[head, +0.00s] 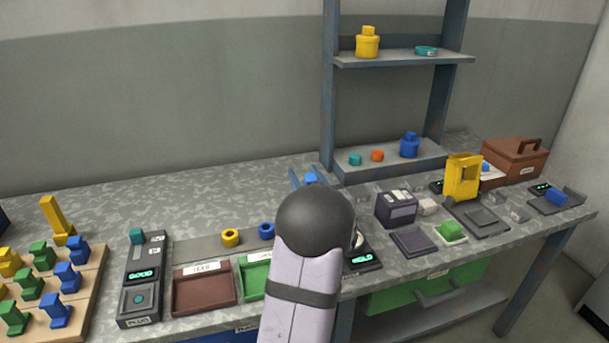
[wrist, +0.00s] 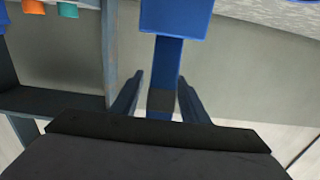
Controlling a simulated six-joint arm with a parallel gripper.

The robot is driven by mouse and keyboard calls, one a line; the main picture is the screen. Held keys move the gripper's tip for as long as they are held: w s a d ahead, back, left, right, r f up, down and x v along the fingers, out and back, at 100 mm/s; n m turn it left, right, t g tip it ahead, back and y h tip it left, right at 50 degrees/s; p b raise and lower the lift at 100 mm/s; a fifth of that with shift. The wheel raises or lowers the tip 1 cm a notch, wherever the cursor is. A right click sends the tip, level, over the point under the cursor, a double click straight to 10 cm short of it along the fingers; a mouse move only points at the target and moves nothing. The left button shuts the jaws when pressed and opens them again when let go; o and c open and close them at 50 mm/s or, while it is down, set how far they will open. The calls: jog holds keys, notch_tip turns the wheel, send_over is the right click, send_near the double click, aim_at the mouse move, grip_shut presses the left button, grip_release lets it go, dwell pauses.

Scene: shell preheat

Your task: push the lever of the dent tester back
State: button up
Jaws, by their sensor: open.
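My gripper (wrist: 160,76) is open in the wrist view, one finger on each side of a blue upright bar (wrist: 167,60) with a dark grey end. The bar joins a wider blue block (wrist: 176,18). I take the bar to be the dent tester's lever, but no label shows. Whether a finger touches it I cannot tell. In the head view my arm hides most of the gripper and the body of the tester; a small bit of blue (head: 310,178) shows beyond the arm's round joint.
A shelf rack (head: 400,170) with small parts stands behind, close to my gripper. A yellow device (head: 463,180) and a dark box (head: 396,208) stand to the right. A plug tester (head: 140,280), a brown tray (head: 203,290) and a wooden peg board (head: 85,290) lie to the left.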

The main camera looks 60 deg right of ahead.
grip_shut()
jog(key=shift+w+r+p, duration=0.1)
jog(key=shift+r+p, duration=0.1)
jog(key=shift+p, duration=0.35)
jog(key=w+d+f+g+y+p, duration=0.3)
jog(key=g+y+p, duration=0.3)
jog(key=p, duration=2.6)
jog(key=shift+w+d+p, duration=0.3)
jog(key=shift+w+d, duration=0.05)
jog(key=shift+d, duration=0.05)
jog(key=shift+f, duration=0.15)
